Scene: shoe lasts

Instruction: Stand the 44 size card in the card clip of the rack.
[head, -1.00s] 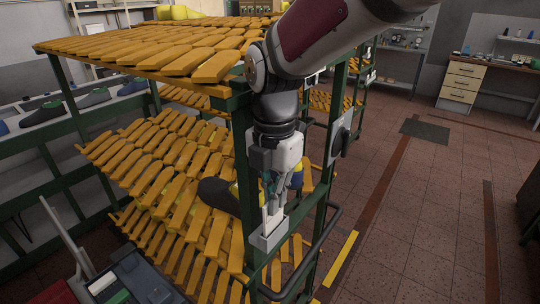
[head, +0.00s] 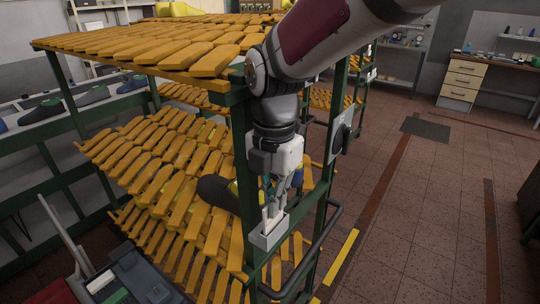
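The rack (head: 238,150) is a dark green frame with slatted orange-yellow shelves. On its near end post sits a small pale grey card clip (head: 268,236), like an open-topped box. A white card (head: 268,222) stands at the clip, its lower part inside or behind the clip's front wall; I cannot read its number. My gripper (head: 271,204) points straight down just above the clip, with its fingers close together at the card's upper edge. The fingers are small and partly merged with the card, so I cannot tell whether they grip it.
A dark shoe last (head: 216,192) lies on the slats left of my gripper. A black bent handle (head: 310,265) sticks out at the rack's near end. A cart with tools (head: 140,280) stands at lower left. The tiled floor (head: 430,220) on the right is clear.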

